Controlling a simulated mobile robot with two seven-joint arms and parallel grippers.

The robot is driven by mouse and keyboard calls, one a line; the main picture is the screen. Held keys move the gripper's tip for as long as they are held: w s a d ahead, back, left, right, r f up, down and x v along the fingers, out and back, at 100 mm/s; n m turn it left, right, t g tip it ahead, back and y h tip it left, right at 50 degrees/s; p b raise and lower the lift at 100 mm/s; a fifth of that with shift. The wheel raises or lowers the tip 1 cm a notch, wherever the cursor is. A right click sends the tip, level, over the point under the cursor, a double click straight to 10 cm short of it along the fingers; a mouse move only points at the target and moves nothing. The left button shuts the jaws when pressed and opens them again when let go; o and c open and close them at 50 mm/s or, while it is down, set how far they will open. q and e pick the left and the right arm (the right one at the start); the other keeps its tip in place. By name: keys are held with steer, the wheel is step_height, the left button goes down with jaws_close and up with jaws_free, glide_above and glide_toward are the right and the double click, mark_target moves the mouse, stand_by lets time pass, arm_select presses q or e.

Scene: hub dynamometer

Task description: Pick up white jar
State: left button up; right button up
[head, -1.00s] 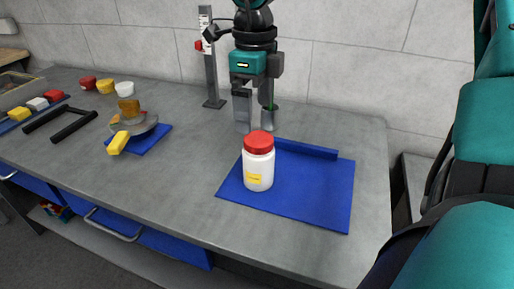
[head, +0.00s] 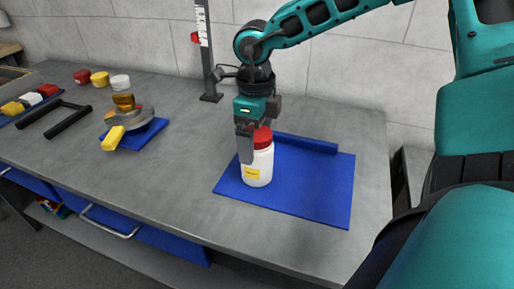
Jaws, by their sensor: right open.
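The white jar (head: 259,168) has a red lid and a yellow label. It stands upright on the blue mat (head: 310,185). My right gripper (head: 255,150) points down at the jar's lid and upper body. One finger shows in front of the jar's left side and hides part of the lid. The other finger is hidden behind the lid or jar. The jaws are open, and I cannot tell whether they touch the jar. My left gripper is not in view.
A measuring stand (head: 209,60) rises behind and left of the gripper. A blue pad with a round metal device (head: 140,122) and a yellow block (head: 114,138) lies left. Red, yellow and white lids sit at the back left. The bench between is clear.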

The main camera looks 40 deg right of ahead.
steer(key=shift+d+f, duration=0.1)
steer(key=shift+f, duration=1.25)
steer(key=shift+c, duration=0.4)
steer(key=c, duration=1.2)
steer(key=shift+r, duration=0.1)
steer(key=shift+c, duration=0.4)
